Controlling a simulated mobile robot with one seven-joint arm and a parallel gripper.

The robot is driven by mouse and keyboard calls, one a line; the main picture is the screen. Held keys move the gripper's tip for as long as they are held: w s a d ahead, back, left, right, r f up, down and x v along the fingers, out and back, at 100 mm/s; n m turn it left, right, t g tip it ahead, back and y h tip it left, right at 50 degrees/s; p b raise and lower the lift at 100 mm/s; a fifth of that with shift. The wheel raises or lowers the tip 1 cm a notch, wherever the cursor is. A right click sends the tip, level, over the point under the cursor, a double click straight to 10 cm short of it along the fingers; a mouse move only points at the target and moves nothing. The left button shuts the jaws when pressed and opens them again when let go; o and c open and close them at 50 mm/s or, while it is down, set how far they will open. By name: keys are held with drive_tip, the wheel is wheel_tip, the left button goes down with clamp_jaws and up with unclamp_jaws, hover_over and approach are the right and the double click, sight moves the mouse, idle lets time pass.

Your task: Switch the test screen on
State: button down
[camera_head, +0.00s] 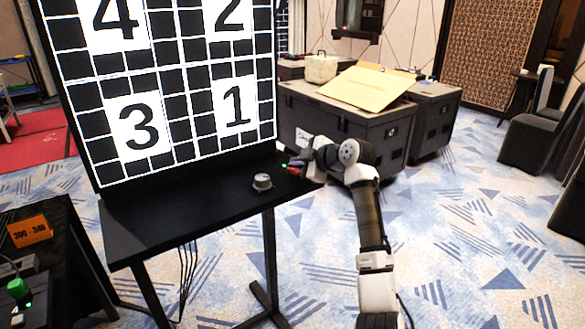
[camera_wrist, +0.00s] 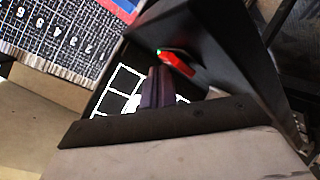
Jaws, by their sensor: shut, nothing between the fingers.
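The test screen (camera_head: 165,75) stands at the back of a black table and shows a lit black-and-white grid with the numbers 4, 2, 3 and 1. Part of its grid also shows in the wrist view (camera_wrist: 118,90). A red switch (camera_wrist: 178,62) with a small green light beside it sits on a black surface in the wrist view. The red switch also shows small at the table's right end in the head view (camera_head: 294,170). My gripper (camera_wrist: 153,72) is shut and empty, its fingertips just beside the switch. I cannot tell whether they touch it.
A grey round knob (camera_head: 262,182) stands on the black table (camera_head: 190,217) left of my gripper. Dark cases (camera_head: 345,125) with a cardboard sheet on top stand behind my arm. At the lower left is a dark stand with an orange label (camera_head: 30,231).

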drive_tip(key=shift+r, duration=0.15)
drive_tip(key=shift+s+d+r+p, duration=0.2)
drive_tip(key=shift+r+p, duration=0.15)
drive_tip(key=shift+r, duration=0.3)
drive_tip(key=r, duration=0.1)
drive_tip(key=s+r+p, duration=0.1)
drive_tip(key=r, duration=0.1)
drive_tip(key=r+p, duration=0.1)
drive_tip(key=shift+s+d+r, duration=0.15)
drive_tip(key=shift+d+r, duration=0.2)
drive_tip(key=shift+d, duration=0.05)
idle(0.3)
